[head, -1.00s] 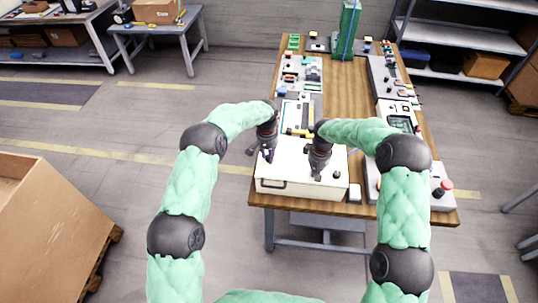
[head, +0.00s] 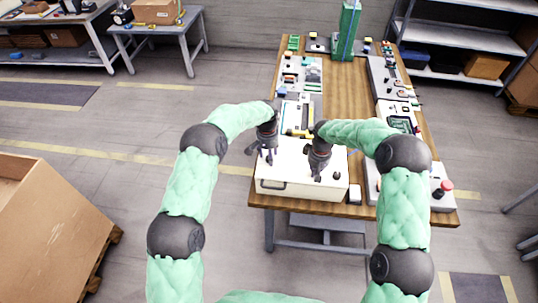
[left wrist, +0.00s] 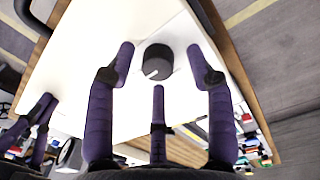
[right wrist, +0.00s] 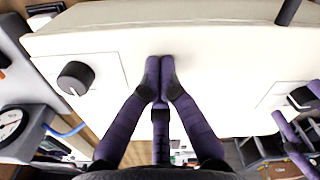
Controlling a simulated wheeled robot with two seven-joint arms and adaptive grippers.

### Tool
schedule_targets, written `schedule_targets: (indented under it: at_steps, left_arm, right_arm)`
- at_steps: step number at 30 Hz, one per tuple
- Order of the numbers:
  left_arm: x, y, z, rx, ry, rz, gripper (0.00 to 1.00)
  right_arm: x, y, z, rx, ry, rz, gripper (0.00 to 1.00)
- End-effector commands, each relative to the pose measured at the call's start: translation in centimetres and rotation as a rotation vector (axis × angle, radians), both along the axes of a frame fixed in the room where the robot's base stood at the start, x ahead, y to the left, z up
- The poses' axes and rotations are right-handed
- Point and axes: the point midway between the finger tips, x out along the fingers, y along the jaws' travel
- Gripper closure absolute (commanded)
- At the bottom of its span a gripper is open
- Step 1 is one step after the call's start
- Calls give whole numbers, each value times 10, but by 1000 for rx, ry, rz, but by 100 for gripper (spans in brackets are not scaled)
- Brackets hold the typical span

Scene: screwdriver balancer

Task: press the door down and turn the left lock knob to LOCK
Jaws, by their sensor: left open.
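A cream box with a flat door (head: 300,165) on top stands at the near end of the wooden table. The left lock knob (left wrist: 158,62), black with a white pointer line, sits on a plate at the door's edge. My left gripper (left wrist: 160,60) is open, with fingers on either side of the knob; contact is not clear. The line points to the lower left in the left wrist view; no LOCK lettering is readable. My right gripper (right wrist: 160,65) is shut and empty, its tips at the door top, apparently touching. The right knob (right wrist: 75,78) is beside it, free.
A dark handle (head: 271,185) is on the box front. Several devices line both table sides; the middle strip of wood (head: 346,90) is clear.

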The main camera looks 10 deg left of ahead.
Motion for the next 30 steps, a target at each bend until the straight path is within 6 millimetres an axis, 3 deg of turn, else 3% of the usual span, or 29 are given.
schedule_targets:
  at_steps: [7, 21, 30]
  left_arm:
    - [0, 1, 11, 0, 1, 0, 46]
    - [1, 5, 97, -1, -3, 0, 46]
    - [0, 6, 120, 0, 0, 0, 46]
  right_arm:
    - [-1, 0, -2, 0, 2, 1, 100]
    - [-1, 0, -2, -1, 2, 1, 100]
    - [-1, 0, -2, -1, 2, 0, 100]
